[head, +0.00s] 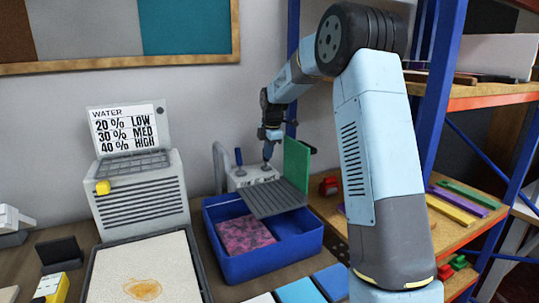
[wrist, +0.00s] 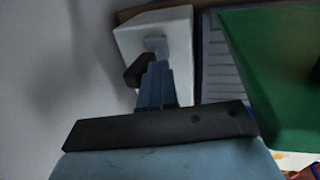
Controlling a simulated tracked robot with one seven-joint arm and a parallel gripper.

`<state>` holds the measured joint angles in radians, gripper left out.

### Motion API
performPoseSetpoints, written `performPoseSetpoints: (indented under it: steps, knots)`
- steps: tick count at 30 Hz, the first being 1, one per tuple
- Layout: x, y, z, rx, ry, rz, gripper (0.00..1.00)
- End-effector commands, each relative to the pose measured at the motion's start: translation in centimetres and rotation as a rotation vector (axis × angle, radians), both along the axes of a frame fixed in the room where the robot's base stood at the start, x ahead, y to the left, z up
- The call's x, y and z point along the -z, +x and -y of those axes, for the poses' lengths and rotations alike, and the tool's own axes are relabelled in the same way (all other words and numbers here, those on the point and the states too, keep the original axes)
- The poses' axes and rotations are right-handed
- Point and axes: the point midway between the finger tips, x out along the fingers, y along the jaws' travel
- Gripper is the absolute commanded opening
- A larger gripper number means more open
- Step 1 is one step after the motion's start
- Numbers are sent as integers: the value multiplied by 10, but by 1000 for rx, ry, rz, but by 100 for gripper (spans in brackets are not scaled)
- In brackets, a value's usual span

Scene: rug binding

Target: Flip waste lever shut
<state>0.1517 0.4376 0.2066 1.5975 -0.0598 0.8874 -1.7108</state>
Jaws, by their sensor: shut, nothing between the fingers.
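A small white box (head: 252,176) stands behind the blue tub. A lever with an upright blue handle (head: 238,157) rises at its left end; I take it as the waste lever, though no label is readable. My gripper (head: 267,160) points down just right of that handle, close above the box, and looks apart from the handle. In the wrist view, my fingers (wrist: 156,82) are together and empty. A dark rounded piece (wrist: 136,72) sits just left of them, by the white box (wrist: 178,28); whether it touches them I cannot tell.
The blue tub (head: 262,262) holds a pink-purple patterned piece (head: 245,235). A grey ribbed tray (head: 276,199) lies over its back, and a green panel (head: 297,163) stands right of my gripper. A grey curved pipe (head: 219,170) stands left of the lever. Blue-framed shelves are at right.

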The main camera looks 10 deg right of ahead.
Motion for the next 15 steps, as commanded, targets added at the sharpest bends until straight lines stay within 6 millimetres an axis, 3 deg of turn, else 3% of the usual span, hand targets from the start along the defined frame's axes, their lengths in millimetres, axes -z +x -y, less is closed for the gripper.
performPoseSetpoints:
  steps: [7, 15]
  knots:
    - [-2, 13, -3, 0, -23, -108, 0]
    - [-5, 22, -4, 1, -24, -110, 0]
